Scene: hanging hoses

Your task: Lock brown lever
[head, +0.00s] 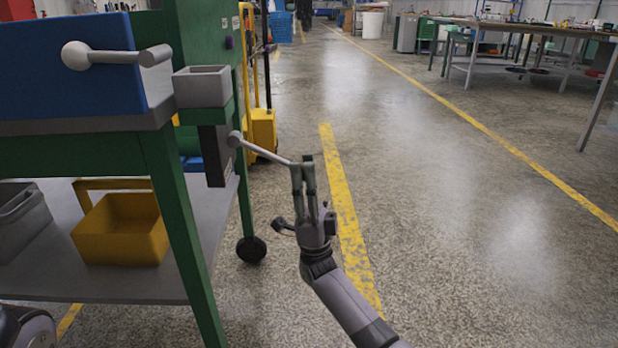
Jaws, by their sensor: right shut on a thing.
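A lever (268,152) that looks grey sticks out to the right from a dark block (214,155) on the green cart's side. Its round pivot sits at the block, and its rod slopes slightly down to the right. My right gripper (303,164) reaches up from below and is shut on the lever's outer end. The fingers hide the tip of the lever. A second grey lever (112,56) with a round knob is on the blue box (60,85) at upper left, apart from my gripper. My left gripper is not in view.
The green cart (176,215) fills the left side, with a small grey bin (202,86) above the block and a yellow bin (122,230) on its lower shelf. A workbench (540,30) stands at far right. The floor right of my arm is clear.

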